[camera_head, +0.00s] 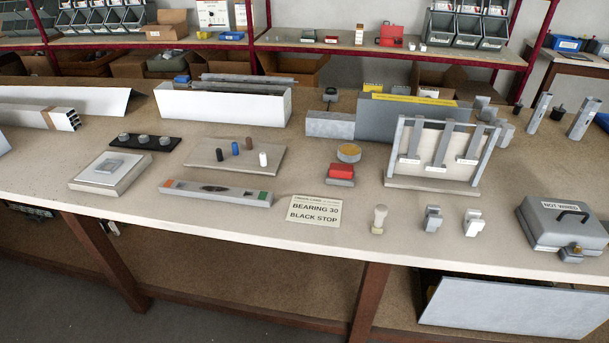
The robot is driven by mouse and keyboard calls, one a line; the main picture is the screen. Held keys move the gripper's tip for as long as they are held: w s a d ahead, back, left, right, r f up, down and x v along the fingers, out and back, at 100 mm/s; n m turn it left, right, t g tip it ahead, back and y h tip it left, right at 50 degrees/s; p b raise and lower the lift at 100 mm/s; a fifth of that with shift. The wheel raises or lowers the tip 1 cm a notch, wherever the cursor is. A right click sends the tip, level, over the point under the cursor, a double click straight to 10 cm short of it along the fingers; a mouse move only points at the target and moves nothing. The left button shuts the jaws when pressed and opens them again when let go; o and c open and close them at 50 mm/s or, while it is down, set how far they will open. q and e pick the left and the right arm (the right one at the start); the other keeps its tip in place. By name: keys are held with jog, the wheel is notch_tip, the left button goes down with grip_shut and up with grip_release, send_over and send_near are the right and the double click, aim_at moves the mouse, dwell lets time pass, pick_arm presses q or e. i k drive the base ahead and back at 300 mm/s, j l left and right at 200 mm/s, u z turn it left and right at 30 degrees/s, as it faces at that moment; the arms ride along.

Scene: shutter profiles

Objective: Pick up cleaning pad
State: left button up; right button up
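No item on the workbench (235,208) is labelled as the cleaning pad, so I cannot tell for certain which one it is. A small red block (341,170) sits on a grey base (340,182) near the middle of the bench. At the left, a small grey pad-like piece (108,166) lies on a pale flat block (92,184). All of these are unobstructed from above. Neither of my grippers is in view.
A card reading "BEARING 30 BLACK STOP" (314,211) lies near the front edge, beside a level (215,194). A rack with hanging strips (436,152) stands right of the red block. A grey case (562,225) is at far right. Long white profiles (222,105) stand behind.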

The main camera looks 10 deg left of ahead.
aim_at(341, 174)
jog(key=i+l+u, duration=0.15)
jog(key=l, duration=0.2)
jog(key=i+l+u, duration=0.15)
jog(key=l, duration=0.25)
jog(key=i+l+u, duration=0.2)
jog(key=l, duration=0.15)
jog(key=k, duration=0.1)
